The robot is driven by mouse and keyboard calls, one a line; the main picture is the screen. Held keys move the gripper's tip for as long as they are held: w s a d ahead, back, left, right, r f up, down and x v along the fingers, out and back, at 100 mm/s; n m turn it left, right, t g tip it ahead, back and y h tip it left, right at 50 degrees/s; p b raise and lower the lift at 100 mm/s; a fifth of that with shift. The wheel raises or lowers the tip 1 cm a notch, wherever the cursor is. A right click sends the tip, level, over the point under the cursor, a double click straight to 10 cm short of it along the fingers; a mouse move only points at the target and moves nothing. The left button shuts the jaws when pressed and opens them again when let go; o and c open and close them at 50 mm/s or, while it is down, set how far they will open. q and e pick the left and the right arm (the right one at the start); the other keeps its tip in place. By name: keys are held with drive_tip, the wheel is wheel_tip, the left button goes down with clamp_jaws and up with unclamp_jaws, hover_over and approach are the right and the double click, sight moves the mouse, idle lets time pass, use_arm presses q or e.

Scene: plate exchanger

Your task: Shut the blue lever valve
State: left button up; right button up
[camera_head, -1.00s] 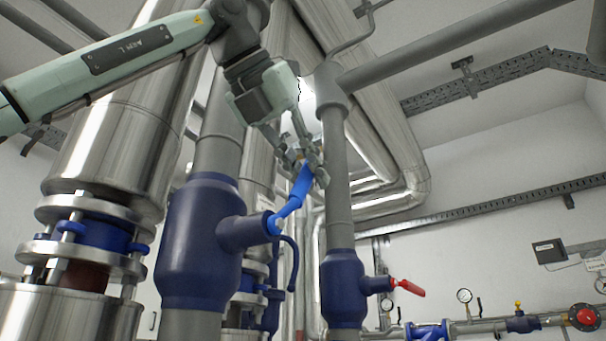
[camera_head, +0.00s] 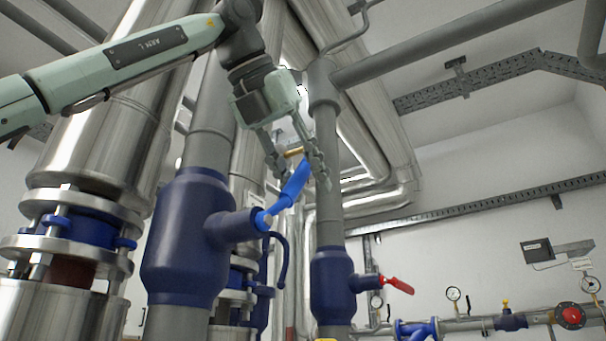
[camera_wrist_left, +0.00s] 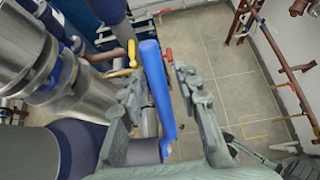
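The blue lever (camera_head: 291,187) slants up and to the right from the stem of a large dark blue valve body (camera_head: 190,240) on a vertical grey pipe. My left gripper (camera_head: 303,181) is at the lever's upper end with its fingers spread, one on each side. In the left wrist view the blue lever (camera_wrist_left: 156,90) runs lengthwise between the two parted fingers of the left gripper (camera_wrist_left: 160,80). A gap shows between the lever and the right-hand finger; contact with the other finger is unclear. My right gripper is not in view.
A second blue valve (camera_head: 332,287) with a red lever (camera_head: 397,285) stands to the right on another grey pipe (camera_head: 329,215). Thick metal-clad piping (camera_head: 105,150) fills the left. Gauges and a red-wheeled valve (camera_head: 571,316) line the far wall.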

use_arm(q)
drive_tip(key=shift+s+a+r, duration=0.1)
drive_tip(key=shift+s+r, duration=0.05)
drive_tip(key=v, duration=1.2)
